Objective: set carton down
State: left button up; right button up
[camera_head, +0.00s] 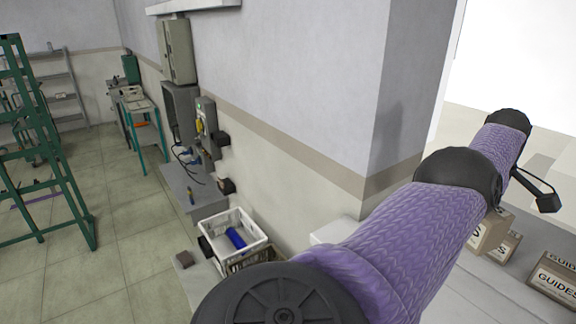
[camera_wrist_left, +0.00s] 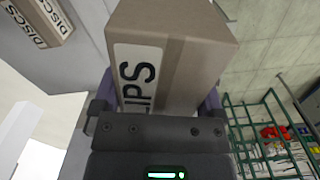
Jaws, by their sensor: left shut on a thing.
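The carton (camera_wrist_left: 182,22) is a brown box with a white label; the letters "IPS" show, and the rest of the word is cut off or hidden. My left gripper (camera_wrist_left: 157,96) is shut on it in the left wrist view, with a finger on either side. The carton's underside and what lies beneath it are hidden.
Cartons marked GUIDES (camera_head: 556,279) stand on a grey surface (camera_head: 485,285) at the right. Cartons marked DISCS (camera_wrist_left: 32,22) show in the wrist view. A white crate (camera_head: 238,229) holds a blue item.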

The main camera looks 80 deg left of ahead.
pick_arm(q)
jog(key=shift+w+d+m, duration=0.25)
jog(key=shift+m, duration=0.05)
jog(key=shift+d, duration=0.1)
jog(key=shift+d, duration=0.1)
